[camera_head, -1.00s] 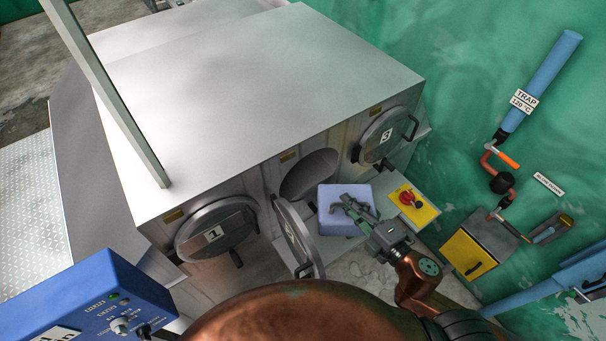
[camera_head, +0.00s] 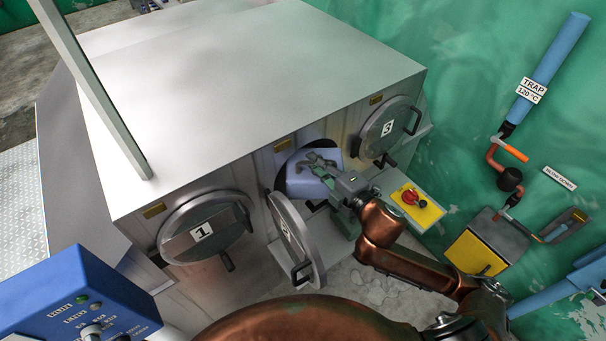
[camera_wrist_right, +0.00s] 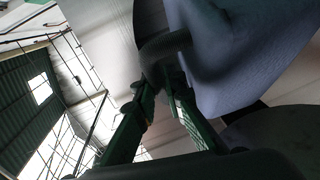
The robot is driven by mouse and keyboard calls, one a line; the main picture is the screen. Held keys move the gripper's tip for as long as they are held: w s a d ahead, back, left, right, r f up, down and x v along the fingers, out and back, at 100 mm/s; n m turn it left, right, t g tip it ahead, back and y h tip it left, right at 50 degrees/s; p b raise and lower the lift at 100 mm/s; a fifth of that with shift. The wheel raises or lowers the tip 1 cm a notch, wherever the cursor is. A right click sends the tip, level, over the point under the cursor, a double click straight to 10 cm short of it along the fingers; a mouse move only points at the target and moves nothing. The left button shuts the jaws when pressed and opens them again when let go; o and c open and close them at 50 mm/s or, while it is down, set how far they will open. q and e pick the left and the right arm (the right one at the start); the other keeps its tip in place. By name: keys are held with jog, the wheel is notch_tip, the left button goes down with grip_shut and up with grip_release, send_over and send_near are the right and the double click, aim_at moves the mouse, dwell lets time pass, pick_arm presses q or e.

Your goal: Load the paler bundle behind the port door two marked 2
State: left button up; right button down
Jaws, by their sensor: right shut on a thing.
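A pale lavender bundle (camera_head: 302,185) is at the open round port between doors 1 and 3, partly inside it. My right gripper (camera_head: 318,163) is shut on the bundle at the port mouth. The bundle (camera_wrist_right: 245,60) fills the upper right of the right wrist view, next to the green fingers (camera_wrist_right: 160,85). The port door two (camera_head: 296,240) stands swung open to the left of the port, its marking seen at a steep slant. My left gripper is not in view.
Door 1 (camera_head: 205,230) and door 3 (camera_head: 388,130) are shut on either side. A ledge with a yellow switch plate (camera_head: 420,207) is at the right, close to my right arm. A blue control box (camera_head: 75,305) stands at the lower left.

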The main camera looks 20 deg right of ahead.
aim_at(305, 158)
jog(key=w, duration=0.1)
jog(key=w+a, duration=0.1)
jog(key=w, duration=0.1)
jog(key=w+p, duration=0.1)
jog(key=shift+w+a+r, duration=0.25)
jog(key=shift+a+r, duration=0.05)
jog(key=shift+r, duration=0.05)
notch_tip(305, 158, down, 2)
jog(key=shift+f, duration=0.65)
notch_tip(305, 158, down, 3)
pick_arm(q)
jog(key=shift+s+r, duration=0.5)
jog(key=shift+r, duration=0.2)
pick_arm(e)
jog(key=shift+w+a+f, duration=0.1)
jog(key=shift+f, duration=0.45)
jog(key=c, duration=2.4)
grip_release()
jog(key=shift+f, duration=0.2)
jog(key=o, duration=0.3)
jog(key=shift+o, duration=0.6)
jog(key=shift+r, duration=0.1)
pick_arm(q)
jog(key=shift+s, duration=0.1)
